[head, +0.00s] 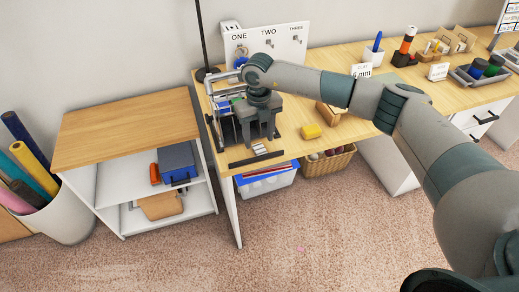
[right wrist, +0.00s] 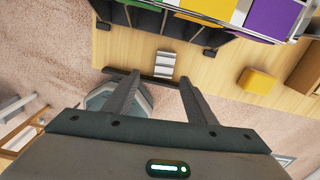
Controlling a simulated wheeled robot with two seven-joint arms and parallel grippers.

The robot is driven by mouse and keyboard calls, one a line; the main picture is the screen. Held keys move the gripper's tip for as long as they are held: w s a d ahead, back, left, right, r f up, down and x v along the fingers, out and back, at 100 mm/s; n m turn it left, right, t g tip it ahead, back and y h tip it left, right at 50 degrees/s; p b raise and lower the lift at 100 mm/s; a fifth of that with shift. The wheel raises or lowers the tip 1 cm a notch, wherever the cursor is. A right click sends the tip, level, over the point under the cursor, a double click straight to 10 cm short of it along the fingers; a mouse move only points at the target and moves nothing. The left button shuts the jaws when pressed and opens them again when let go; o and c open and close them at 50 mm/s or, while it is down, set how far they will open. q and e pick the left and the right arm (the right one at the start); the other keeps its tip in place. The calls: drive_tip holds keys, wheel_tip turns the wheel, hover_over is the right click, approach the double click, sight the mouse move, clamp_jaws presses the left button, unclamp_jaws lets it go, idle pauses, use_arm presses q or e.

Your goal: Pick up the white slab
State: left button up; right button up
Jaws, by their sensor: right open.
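A small pale, white-grey ridged piece (right wrist: 164,64) lies flat on the wooden desk near its front edge; it also shows in the head view (head: 260,150). I take it for the white slab, though I cannot be sure. My right gripper (right wrist: 160,77) is open above the desk edge, its fingers pointing toward the pale piece with nothing between them. In the head view the right gripper (head: 262,135) hides part of the dark rack behind it. My left gripper is not in view.
A dark rack (head: 226,130) with coloured sheets stands behind the gripper. A yellow block (head: 311,131) and a wooden box (head: 330,113) are to the right. A dark bar (head: 252,160) runs along the desk's front edge. A white numbered board (head: 268,43) stands behind.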

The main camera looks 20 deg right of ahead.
sight(261, 150)
drive_tip(key=shift+d+f+p, duration=0.1)
drive_tip(key=shift+f+p, duration=0.15)
drive_tip(key=shift+p, duration=0.1)
drive_tip(key=f, duration=0.1)
drive_tip(key=f+p, duration=0.2)
drive_tip(key=f, duration=0.1)
drive_tip(key=shift+w+d, duration=0.1)
drive_tip(key=shift+d, duration=0.15)
drive_tip(key=shift+f, duration=0.3)
drive_tip(key=shift+c, duration=0.4)
drive_tip(key=c, duration=1)
